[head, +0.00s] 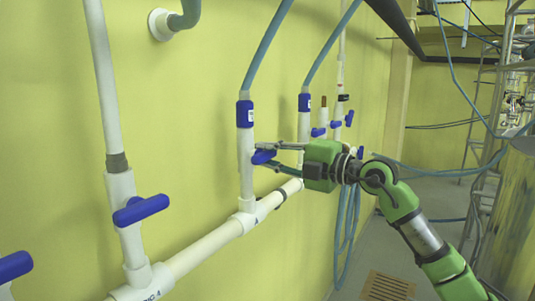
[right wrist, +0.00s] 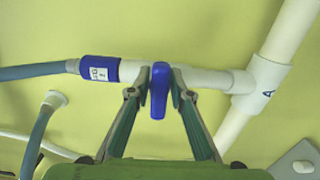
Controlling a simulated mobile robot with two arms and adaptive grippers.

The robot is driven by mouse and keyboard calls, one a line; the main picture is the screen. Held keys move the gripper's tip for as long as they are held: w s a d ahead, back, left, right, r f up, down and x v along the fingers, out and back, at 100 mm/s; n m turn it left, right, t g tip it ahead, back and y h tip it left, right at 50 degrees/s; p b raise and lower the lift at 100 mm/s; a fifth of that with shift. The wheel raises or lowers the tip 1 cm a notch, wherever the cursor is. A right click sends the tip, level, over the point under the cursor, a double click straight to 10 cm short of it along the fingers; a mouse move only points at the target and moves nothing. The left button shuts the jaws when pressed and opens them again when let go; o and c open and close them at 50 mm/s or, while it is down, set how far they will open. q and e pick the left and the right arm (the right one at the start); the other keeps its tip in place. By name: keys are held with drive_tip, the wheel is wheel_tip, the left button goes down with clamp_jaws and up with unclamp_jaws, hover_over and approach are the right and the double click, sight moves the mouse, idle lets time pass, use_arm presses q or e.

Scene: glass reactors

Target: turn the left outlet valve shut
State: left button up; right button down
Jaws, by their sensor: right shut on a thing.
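The left outlet valve has a blue handle (head: 263,157) on a white vertical pipe below a blue collar and hose. My right gripper (head: 266,154) reaches in from the right, its two fingers around this handle. In the right wrist view the handle (right wrist: 158,92) stands between the fingertips of the gripper (right wrist: 159,84). It looks crosswise to the white pipe there. The gripper is shut on the handle, which partly hides behind the fingers in the head view. My left gripper is not in view.
A second hose outlet (head: 304,103) stands just right, partly behind my gripper. Smaller blue valves (head: 336,124) sit farther along the wall. A larger blue-handled valve (head: 141,209) is at the near left. A white horizontal pipe (head: 205,245) runs below. Blue hoses hang behind my wrist.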

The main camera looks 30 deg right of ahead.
drive_tip(key=shift+m, duration=0.3)
drive_tip(key=c, duration=2)
unclamp_jaws()
drive_tip(key=shift+o, duration=0.2)
drive_tip(key=v, duration=1.2)
